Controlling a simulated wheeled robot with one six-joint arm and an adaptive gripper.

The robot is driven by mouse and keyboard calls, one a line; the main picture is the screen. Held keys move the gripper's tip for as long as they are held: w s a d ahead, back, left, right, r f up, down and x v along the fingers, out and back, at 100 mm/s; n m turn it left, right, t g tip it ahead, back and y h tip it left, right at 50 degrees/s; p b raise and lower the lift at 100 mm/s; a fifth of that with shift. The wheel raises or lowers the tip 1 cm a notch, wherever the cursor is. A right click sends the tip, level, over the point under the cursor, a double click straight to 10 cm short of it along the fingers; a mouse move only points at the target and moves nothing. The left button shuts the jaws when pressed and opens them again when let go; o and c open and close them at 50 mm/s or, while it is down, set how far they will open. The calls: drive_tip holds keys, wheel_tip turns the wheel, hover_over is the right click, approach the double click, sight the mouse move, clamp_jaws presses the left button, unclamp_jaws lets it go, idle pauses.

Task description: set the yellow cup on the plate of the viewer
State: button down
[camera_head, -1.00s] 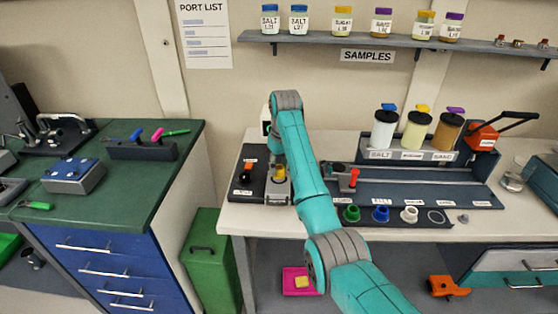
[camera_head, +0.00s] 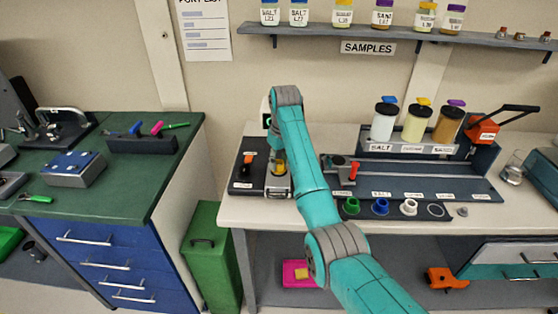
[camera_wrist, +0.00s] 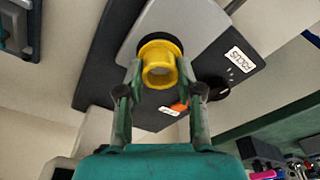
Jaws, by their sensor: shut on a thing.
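The yellow cup (camera_wrist: 158,73) is between the fingers of my gripper (camera_wrist: 159,78), which is shut on it. Behind it in the wrist view is a dark round disc (camera_wrist: 174,44) on the light grey part of the viewer, which looks like the plate. Whether the cup touches the plate I cannot tell. In the head view the viewer (camera_head: 243,180) stands at the left end of the bench, and the cup (camera_head: 279,168) shows small over its right part. My arm partly hides that spot. The viewer bears a FOCUS label (camera_wrist: 238,60) and a dark knob (camera_wrist: 212,88).
Right of the viewer is a long dark rack (camera_head: 420,180) with a red-handled slider (camera_head: 353,172). Green, blue and white rings (camera_head: 380,206) lie in front. Lidded jars (camera_head: 415,123) stand behind. A green-topped cabinet (camera_head: 100,190) is at the left, across a gap.

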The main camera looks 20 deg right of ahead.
drive_tip(key=shift+f, duration=0.35)
idle(0.4)
drive_tip(key=c, duration=0.7)
unclamp_jaws()
